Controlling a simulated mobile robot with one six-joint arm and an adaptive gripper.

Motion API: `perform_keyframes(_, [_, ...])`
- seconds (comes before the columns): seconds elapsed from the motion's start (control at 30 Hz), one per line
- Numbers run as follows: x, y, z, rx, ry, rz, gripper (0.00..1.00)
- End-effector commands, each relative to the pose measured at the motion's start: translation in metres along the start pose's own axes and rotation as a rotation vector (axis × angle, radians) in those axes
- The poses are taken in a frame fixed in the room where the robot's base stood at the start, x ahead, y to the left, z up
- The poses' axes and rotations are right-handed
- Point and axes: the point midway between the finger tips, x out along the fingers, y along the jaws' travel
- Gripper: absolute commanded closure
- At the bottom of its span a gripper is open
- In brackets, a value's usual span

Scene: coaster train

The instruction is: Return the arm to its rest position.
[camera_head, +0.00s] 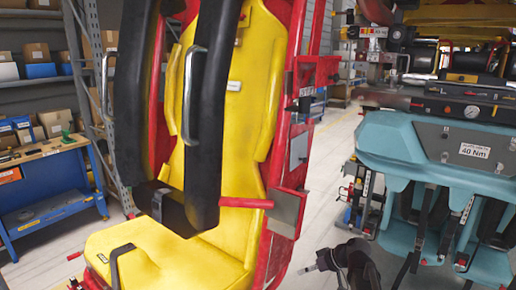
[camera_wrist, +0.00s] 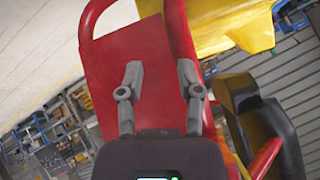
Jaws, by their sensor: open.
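My gripper (camera_wrist: 158,80) is open in the wrist view, with its two grey fingers apart and nothing between them. A red panel of the coaster seat (camera_wrist: 125,55) lies beyond and behind the fingers; I cannot tell how far away it is. In the head view my gripper (camera_head: 318,264) shows at the bottom, right of the yellow coaster seat (camera_head: 230,115). It is seen from behind and the side, and its fingers are partly hidden by my dark wrist. It looks apart from the seat's red side frame.
Black padded restraint bars (camera_head: 133,90) stand in front of the yellow seat. A teal unit (camera_head: 435,150) marked 40 Nm is on the right. A blue workbench (camera_head: 45,185) and shelves with boxes are on the left. Bare floor (camera_head: 325,185) shows between seat and teal unit.

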Motion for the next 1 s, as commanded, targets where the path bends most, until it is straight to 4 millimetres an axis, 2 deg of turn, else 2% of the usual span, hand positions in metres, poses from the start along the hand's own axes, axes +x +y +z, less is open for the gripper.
perform_keyframes(0.03, [0.006, -0.007, 0.012, 0.036, -0.054, 0.023, 0.54])
perform_keyframes(0.2, [0.017, -0.017, 0.047, 0.183, -0.231, 0.145, 0.54])
perform_keyframes(0.5, [0.015, -0.029, 0.100, 0.416, -0.452, 0.450, 0.54])
perform_keyframes(0.7, [0.006, -0.031, 0.118, 0.510, -0.506, 0.619, 0.54])
perform_keyframes(1.0, [0.002, -0.031, 0.123, 0.542, -0.517, 0.678, 0.54])
